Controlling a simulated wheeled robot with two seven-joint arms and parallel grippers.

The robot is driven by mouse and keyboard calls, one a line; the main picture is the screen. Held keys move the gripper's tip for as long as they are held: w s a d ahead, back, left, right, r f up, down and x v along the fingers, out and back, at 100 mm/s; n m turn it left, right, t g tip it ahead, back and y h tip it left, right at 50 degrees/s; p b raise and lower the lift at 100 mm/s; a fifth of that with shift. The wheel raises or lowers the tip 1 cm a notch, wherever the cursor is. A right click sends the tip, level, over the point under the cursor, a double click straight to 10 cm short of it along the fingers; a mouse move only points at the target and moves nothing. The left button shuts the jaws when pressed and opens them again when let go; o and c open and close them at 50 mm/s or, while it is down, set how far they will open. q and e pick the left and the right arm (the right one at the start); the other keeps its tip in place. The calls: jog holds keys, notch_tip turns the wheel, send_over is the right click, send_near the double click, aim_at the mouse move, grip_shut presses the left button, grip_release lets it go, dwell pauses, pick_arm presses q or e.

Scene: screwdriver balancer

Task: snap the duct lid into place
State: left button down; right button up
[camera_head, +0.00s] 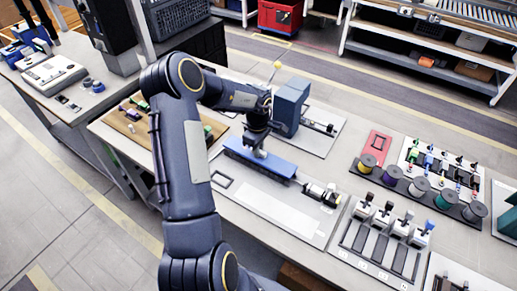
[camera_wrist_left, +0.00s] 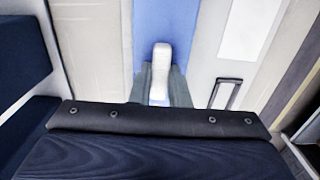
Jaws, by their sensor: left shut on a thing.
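The long blue duct lid (camera_head: 238,151) lies lengthwise on a pale board on the bench, below my left gripper. A darker edge shows along its underside; I cannot tell whether it is fully seated. The exact contact is partly hidden. My right gripper is not in view.
A blue-grey upright block (camera_head: 290,105) stands just behind the lid. A black-and-white cylindrical tool (camera_head: 322,194) lies near its right end. Spools (camera_head: 419,187) and a rack of modules (camera_head: 382,235) occupy the bench to the right. The pale board (camera_head: 265,207) has clear room in front.

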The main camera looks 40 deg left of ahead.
pick_arm(q)
jog(key=shift+f+p, duration=0.4)
jog(key=shift+p, duration=0.05)
jog(key=shift+f, duration=0.4)
dwell(1.1)
jog(key=shift+p, duration=0.55)
dwell(0.3)
jog(key=c, duration=1.3)
grip_release()
jog(key=shift+a+r+b, duration=0.1)
jog(key=shift+r+b, duration=0.3)
jog(key=shift+r, duration=3.5)
